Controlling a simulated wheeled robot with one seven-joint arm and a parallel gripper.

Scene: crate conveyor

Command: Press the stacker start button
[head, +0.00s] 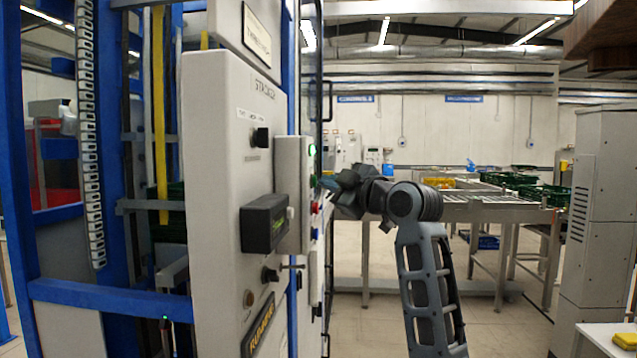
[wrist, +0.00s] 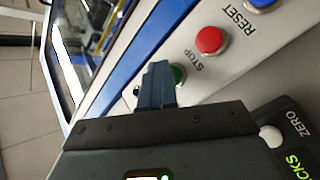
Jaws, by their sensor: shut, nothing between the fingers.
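The green button (wrist: 179,74) is on the pale slanted panel in the wrist view, next to the word STOP and partly hidden behind my fingertips. Its own label is not visible. My gripper (wrist: 158,82) is shut and empty, with its blue-grey fingertips overlapping the green button's left side. I cannot tell whether they touch it. In the head view my gripper (head: 328,184) is at the side of the stacker cabinet (head: 220,190), beside the pale button box (head: 293,195).
A red button (wrist: 209,40) and a blue button (wrist: 262,3) sit farther along the panel, by the RESET label. A dark counter box (head: 265,223) juts from the cabinet front. A roller conveyor (head: 480,210) stands behind my arm. The floor at right is partly clear.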

